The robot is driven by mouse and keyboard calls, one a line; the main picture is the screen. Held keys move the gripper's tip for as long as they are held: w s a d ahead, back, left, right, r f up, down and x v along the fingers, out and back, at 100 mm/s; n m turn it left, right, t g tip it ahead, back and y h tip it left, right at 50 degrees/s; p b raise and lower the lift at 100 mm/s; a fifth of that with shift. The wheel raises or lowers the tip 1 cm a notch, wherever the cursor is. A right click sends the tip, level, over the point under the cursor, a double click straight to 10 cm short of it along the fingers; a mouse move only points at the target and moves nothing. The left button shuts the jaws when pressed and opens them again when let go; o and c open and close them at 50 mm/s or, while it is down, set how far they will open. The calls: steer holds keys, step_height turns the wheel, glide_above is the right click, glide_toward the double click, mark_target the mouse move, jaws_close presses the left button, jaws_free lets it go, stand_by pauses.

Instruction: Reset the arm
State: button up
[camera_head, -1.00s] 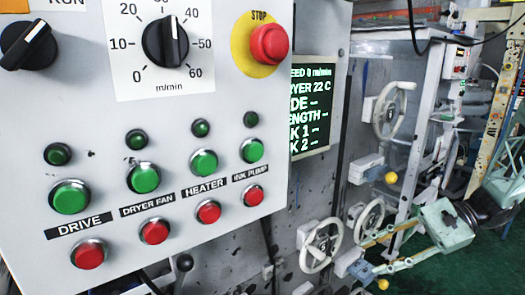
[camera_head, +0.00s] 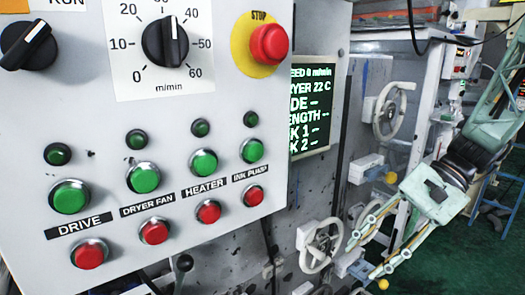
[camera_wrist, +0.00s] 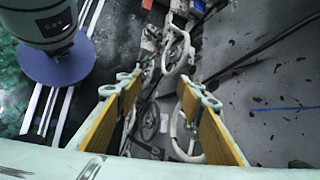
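My gripper (camera_head: 363,256) is at the lower right of the head view, pale green, pointing down and left. Its two fingers are spread apart, with nothing seen between them. My arm (camera_head: 480,140) reaches up to the right edge from it. In the wrist view the gripper (camera_wrist: 163,88) is also open, its yellow-lined fingers on either side of the picture, with white handwheels beyond. In the head view the fingers overlap the area beside the lower handwheel (camera_head: 322,245); I cannot tell if they touch anything.
A control panel (camera_head: 225,105) with knobs, green and red buttons and a red stop button fills the left. A dark display (camera_head: 311,110) is behind it. Green floor (camera_head: 470,260) is clear at the lower right.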

steer(key=s+a+r+n+t+h, duration=0.1)
steer(key=s+r+n+h, duration=0.3)
steer(key=s, duration=0.7)
steer(key=s+a+r+n+t+h, duration=0.2)
steer(key=s+r+n+t+h, duration=0.2)
steer(key=s+r, duration=0.3)
steer(key=shift+s+r+n, duration=0.35)
steer(key=shift+s+n, duration=0.05)
steer(key=shift+s, duration=2.2)
